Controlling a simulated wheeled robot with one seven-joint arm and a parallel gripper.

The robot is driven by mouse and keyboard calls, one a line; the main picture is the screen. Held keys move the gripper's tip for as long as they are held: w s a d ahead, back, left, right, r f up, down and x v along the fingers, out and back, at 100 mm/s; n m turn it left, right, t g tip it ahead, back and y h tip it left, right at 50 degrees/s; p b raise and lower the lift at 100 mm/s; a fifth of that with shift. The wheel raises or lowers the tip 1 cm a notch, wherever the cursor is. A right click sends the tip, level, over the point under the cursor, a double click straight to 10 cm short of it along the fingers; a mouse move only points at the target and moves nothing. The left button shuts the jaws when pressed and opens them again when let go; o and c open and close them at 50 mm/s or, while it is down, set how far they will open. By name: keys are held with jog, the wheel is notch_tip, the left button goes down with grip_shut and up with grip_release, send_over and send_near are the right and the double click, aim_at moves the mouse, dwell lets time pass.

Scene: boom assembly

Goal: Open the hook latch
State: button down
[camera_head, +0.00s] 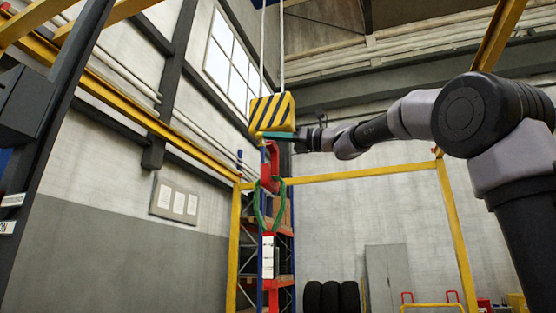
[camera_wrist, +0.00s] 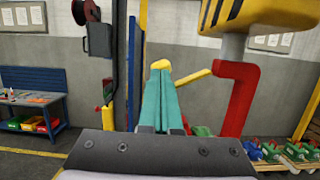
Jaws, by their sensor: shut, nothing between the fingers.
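The red hook (camera_head: 270,165) hangs under a yellow and black striped block (camera_head: 271,113) in the head view. In the wrist view the red hook (camera_wrist: 240,95) stands right of my fingers, with the block (camera_wrist: 258,14) above it. A yellow bar (camera_wrist: 195,78) lies between the fingers and the hook; it may be the latch, but I cannot tell for sure. My gripper (camera_head: 275,135) is just under the block, beside the hook's top. Its teal fingers (camera_wrist: 162,72) are together and empty. Contact with the bar is unclear.
A green sling (camera_head: 270,210) hangs on the hook. A yellow frame (camera_head: 360,174) and a shelf rack (camera_head: 285,255) stand behind. A blue workbench (camera_wrist: 35,90) is at left in the wrist view. The air left of the hook looks clear.

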jog(key=shift+s+r+m+t+h, duration=0.1)
jog(key=shift+r+m+t+h, duration=0.35)
jog(key=shift+m, duration=0.65)
jog(key=shift+r+y, duration=0.25)
jog(key=shift+r, duration=0.75)
dwell(0.7)
dwell(0.5)
